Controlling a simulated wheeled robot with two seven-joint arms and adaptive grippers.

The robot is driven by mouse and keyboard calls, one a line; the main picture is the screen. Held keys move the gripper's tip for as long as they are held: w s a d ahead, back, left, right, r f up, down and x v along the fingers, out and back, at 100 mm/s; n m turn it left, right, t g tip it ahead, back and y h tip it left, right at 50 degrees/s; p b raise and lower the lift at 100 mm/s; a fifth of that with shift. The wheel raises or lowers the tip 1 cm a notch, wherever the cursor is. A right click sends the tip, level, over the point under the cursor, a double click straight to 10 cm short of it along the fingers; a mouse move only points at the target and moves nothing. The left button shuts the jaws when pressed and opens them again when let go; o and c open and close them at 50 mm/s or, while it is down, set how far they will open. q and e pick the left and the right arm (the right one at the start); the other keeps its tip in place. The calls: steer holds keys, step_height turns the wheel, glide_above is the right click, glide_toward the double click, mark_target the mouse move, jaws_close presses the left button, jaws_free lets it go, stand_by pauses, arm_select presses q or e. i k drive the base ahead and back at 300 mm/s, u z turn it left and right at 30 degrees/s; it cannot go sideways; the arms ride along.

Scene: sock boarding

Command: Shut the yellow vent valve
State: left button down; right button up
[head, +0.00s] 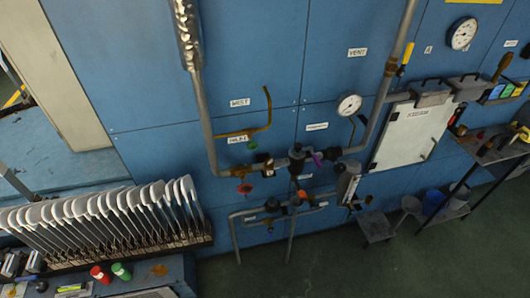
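The vent valve (391,68) is a brass body on the grey pipe at the upper right, to the right of the VENT label (357,52). Its yellow handle (406,55) stands just right of the pipe. The handle is tilted and lies roughly along the line of the pipe. Nothing touches the handle. Neither of my grippers is in the head view.
A white cabinet door (412,132) sits below the valve, with a round gauge (349,105) to its left. Other valves include a red handwheel (244,189). A rack of white sock boards (105,215) fills the lower left. Green floor (330,260) is clear at the lower middle.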

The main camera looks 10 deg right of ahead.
mark_target(401, 72)
steer(key=z, duration=1)
